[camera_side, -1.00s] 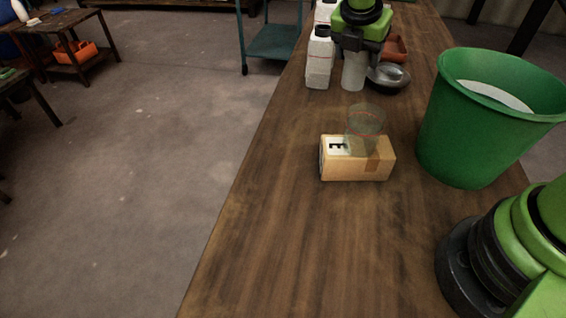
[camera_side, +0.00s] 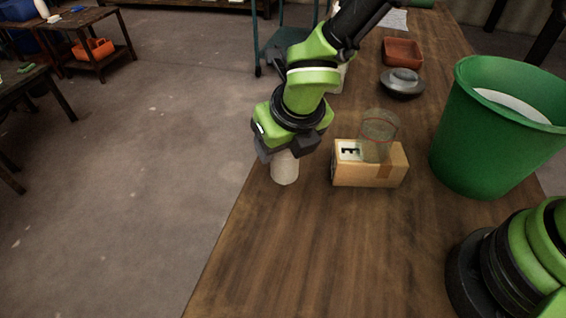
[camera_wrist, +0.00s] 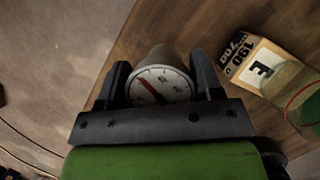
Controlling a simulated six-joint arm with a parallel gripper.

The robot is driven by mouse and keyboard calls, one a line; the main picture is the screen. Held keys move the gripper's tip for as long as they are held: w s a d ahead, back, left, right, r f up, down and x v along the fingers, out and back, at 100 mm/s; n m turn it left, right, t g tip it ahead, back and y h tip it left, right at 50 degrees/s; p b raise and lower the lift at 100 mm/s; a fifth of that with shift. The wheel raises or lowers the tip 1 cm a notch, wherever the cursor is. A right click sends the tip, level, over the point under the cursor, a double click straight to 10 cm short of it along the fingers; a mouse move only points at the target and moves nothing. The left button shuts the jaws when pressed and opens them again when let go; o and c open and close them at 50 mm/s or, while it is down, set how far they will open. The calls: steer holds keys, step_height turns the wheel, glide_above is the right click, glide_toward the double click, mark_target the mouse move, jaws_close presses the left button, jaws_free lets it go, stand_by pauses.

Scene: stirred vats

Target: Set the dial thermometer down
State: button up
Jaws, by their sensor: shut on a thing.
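The dial thermometer (camera_wrist: 160,84) is a pale cylinder with a white dial face and a red needle. My gripper (camera_wrist: 162,88) is shut on it, one finger on each side, in the wrist view. In the side view my gripper (camera_side: 285,150) points down near the table's left edge, and the thermometer (camera_side: 285,168) hangs below it as a pale upright cylinder. It is low over the wooden table (camera_side: 270,240); I cannot tell whether its bottom touches the wood.
A cardboard box (camera_side: 368,172) with a clear beaker (camera_side: 380,130) on it stands just right of my gripper. A green bin (camera_side: 485,140) is at the right. A dark lidded dish (camera_side: 402,83) and a brown tray (camera_side: 403,53) are farther back.

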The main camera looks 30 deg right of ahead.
mark_target(283, 162)
steer(key=shift+f, duration=2.25)
steer(key=shift+f, duration=0.1)
steer(key=o, duration=1)
steer(key=v, duration=1.2)
